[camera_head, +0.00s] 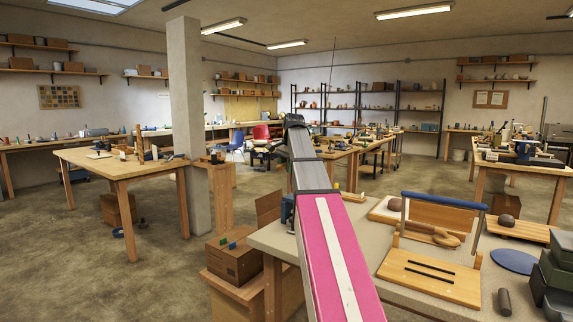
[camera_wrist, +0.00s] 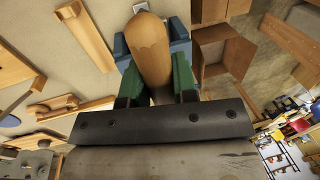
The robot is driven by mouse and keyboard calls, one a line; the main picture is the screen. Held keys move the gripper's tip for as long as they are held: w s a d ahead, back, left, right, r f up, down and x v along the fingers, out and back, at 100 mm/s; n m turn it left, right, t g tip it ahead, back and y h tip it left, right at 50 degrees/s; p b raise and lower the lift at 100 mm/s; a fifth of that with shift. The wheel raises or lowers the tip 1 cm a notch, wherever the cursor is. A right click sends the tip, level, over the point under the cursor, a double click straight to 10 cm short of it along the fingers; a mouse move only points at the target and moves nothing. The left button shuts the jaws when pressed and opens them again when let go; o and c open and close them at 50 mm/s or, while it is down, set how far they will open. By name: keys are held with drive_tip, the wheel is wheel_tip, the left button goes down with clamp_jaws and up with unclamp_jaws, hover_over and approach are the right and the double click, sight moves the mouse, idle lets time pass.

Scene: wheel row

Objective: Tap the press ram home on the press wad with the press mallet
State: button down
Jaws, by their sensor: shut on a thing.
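In the wrist view my gripper (camera_wrist: 157,84) has its green finger pads closed on a pale wooden rod with a rounded end (camera_wrist: 148,45), which looks like the press mallet's handle. A blue block (camera_wrist: 180,42) stands right behind the rod; I cannot tell whether they touch. In the head view my pink arm hides the gripper and the held rod, and a small blue piece (camera_head: 287,208) shows beside the arm at the table's left edge. I cannot make out the press ram or the press wad for certain. The rod's far end and any mallet head are hidden.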

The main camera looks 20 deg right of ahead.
drive_tip(key=shift+f, duration=2.65)
drive_tip(key=shift+r, duration=2.65)
wheel_tip(320, 180, down, 8)
drive_tip(key=r, duration=0.1)
drive_tip(key=shift+r, duration=2.9)
